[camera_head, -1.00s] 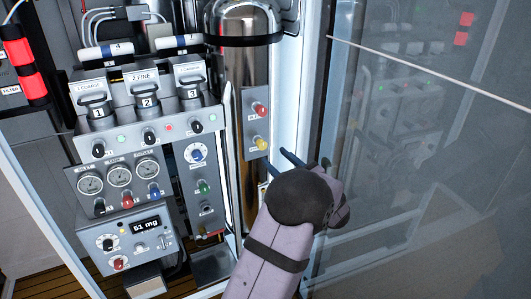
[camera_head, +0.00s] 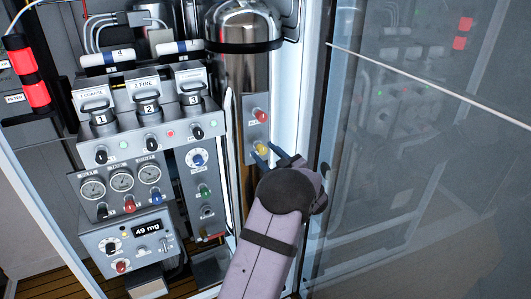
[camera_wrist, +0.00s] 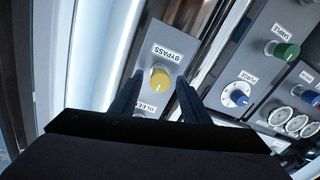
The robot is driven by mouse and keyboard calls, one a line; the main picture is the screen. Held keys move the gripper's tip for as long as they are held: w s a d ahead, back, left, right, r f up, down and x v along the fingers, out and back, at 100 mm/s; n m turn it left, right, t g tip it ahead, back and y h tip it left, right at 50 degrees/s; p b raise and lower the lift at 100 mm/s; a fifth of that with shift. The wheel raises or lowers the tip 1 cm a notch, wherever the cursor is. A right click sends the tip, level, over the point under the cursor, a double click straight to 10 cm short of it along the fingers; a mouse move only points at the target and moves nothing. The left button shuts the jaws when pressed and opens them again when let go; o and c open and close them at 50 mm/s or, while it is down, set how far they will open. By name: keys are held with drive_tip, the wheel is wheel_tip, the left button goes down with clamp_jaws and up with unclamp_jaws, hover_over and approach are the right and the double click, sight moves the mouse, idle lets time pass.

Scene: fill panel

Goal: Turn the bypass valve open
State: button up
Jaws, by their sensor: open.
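The bypass valve is a yellow round knob (camera_head: 262,149) on a narrow grey plate, below a red knob. In the wrist view the yellow knob (camera_wrist: 160,79) sits beside an upside-down BYPASS label (camera_wrist: 168,53). My gripper (camera_head: 267,154) is open, with its blue fingers reaching to the knob. In the wrist view my gripper (camera_wrist: 159,80) has one finger on each side of the knob. Whether either finger touches it, I cannot tell.
The red knob (camera_head: 260,115) is just above on the same plate. A steel cylinder (camera_head: 245,80) stands behind. A panel with a green knob (camera_head: 203,192) and a blue dial (camera_head: 198,158) lies to the left. A glass pane (camera_head: 430,150) stands on the right.

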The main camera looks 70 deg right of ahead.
drive_tip(key=c, duration=1.1)
drive_tip(key=shift+o, duration=0.4)
